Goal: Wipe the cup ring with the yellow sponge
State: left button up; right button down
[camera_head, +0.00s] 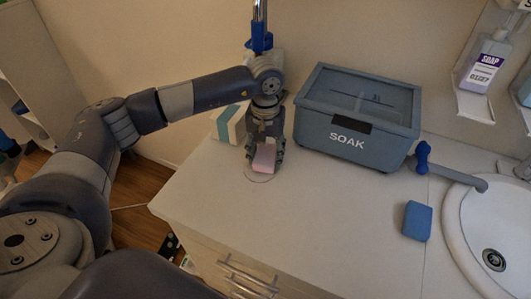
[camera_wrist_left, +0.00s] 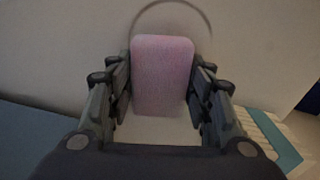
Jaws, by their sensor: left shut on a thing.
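My left gripper (camera_head: 264,160) is shut on a pink sponge (camera_wrist_left: 163,75), with one finger on each side. The sponge (camera_head: 264,157) is held low at the counter. I cannot tell whether it touches the surface. A faint cup ring (camera_head: 268,180) lies on the white counter at the sponge, partly hidden by it. Its arc (camera_wrist_left: 209,20) also shows beyond the sponge in the left wrist view. A blue sponge (camera_head: 417,221) lies on the counter to the right, near the sink. I see no yellow sponge. My right gripper is not in view.
A blue-grey bin marked SOAK (camera_head: 312,123) stands right of my gripper. A white and teal box (camera_head: 228,124) stands close behind it. A sink (camera_head: 458,232) with a grey tap is at the right. The counter's front middle is clear.

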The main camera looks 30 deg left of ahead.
aim_at(260, 162)
pick_arm(q)
jog(key=shift+s+d+f, duration=0.1)
jog(key=shift+s+f, duration=0.15)
jog(key=shift+s, duration=0.85)
jog(key=shift+s+f, duration=0.2)
jog(key=shift+s, duration=0.9)
jog(key=shift+s+r+b, duration=0.1)
jog(key=shift+s+b, duration=0.25)
jog(key=shift+s, duration=1.25)
jog(key=shift+b, duration=0.3)
jog(key=shift+w+r+b, duration=0.15)
jog(key=shift+w+b, duration=0.2)
jog(key=shift+w, duration=0.35)
jog(key=shift+w+r+b, duration=0.2)
jog(key=shift+w+b, duration=0.25)
jog(key=shift+w, duration=1.1)
jog(key=shift+w+f+b, duration=0.1)
jog(key=shift+w+b, duration=0.4)
jog(key=shift+w, duration=0.45)
jog(key=shift+w+b, duration=0.3)
jog(key=shift+w, duration=0.6)
